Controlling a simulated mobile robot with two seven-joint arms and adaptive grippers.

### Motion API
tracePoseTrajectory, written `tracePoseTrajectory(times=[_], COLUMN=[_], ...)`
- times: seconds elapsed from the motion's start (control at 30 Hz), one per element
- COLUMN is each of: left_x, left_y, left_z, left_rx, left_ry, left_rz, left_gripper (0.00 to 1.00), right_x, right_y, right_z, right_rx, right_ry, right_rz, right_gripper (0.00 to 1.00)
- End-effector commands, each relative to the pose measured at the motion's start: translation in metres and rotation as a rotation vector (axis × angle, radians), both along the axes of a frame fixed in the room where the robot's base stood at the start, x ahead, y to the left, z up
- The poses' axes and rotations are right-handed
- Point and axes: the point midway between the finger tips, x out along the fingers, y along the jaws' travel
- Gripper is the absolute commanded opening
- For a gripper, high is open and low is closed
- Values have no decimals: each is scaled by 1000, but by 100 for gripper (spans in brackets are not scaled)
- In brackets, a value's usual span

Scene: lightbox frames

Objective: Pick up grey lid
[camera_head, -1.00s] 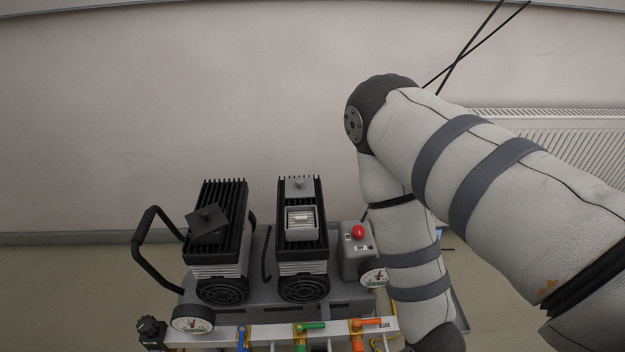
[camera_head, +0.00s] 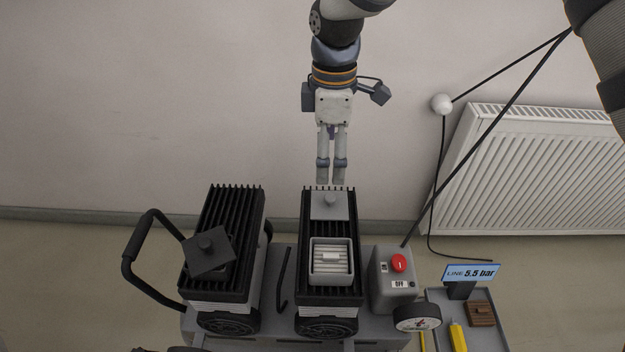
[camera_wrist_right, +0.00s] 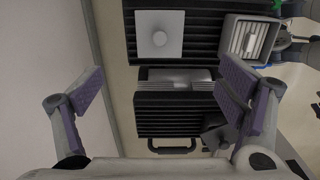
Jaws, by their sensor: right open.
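A light grey square lid (camera_head: 330,204) with a round knob lies on the far end of the right black finned unit (camera_head: 345,284). It also shows in the right wrist view (camera_wrist_right: 172,27). A darker grey lid (camera_head: 208,252) with a knob lies askew on the left finned unit (camera_head: 243,208). My right gripper (camera_head: 331,182) points down just behind the light grey lid in the head view. In the right wrist view its two fingers (camera_wrist_right: 165,98) are wide apart with nothing held between them. My left gripper is not in view.
A light grey open box (camera_head: 331,277) with a ribbed insert sits in front of the light lid. A control box with a red button (camera_head: 398,263) stands at right. A black handle (camera_head: 137,240) rises at left. A wall and radiator (camera_head: 535,170) are behind.

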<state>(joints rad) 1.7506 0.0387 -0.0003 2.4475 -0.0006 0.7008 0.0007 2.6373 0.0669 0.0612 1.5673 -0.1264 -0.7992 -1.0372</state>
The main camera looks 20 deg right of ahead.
Motion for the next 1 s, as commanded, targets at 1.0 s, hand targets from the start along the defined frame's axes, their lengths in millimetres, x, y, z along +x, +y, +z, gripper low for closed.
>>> tracePoseTrajectory(times=[1.0], left_x=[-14], left_y=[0], left_z=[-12], left_rx=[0], left_ry=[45], left_rz=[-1], left_gripper=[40], right_x=[5], right_y=[-5], right_z=[-120], right_rx=[0], right_ry=[0], right_rz=[-1], right_gripper=[70])
